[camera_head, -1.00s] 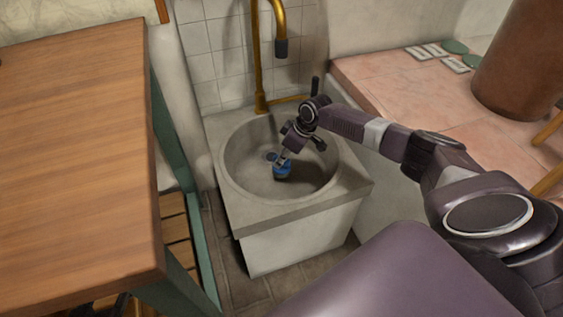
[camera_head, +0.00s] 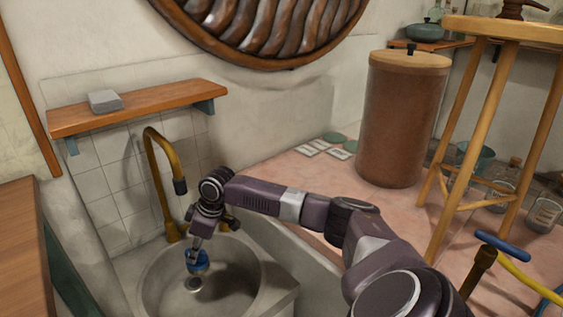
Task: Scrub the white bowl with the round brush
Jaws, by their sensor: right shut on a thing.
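My right gripper (camera_head: 196,250) points down over the sink basin and is shut on a small blue round thing (camera_head: 199,264). This may be the round brush, but it is too small to tell for sure. It hangs above the basin floor, close to the drain (camera_head: 194,284) in the picture. I see no white bowl in this view. My left gripper is not in view.
The grey sink (camera_head: 152,292) has a brass faucet (camera_head: 160,165) behind it. A wooden shelf (camera_head: 165,106) with a grey block (camera_head: 105,100) is above. On the right are a brown barrel (camera_head: 400,125), a wooden stool (camera_head: 468,125) and glass jars (camera_head: 543,214).

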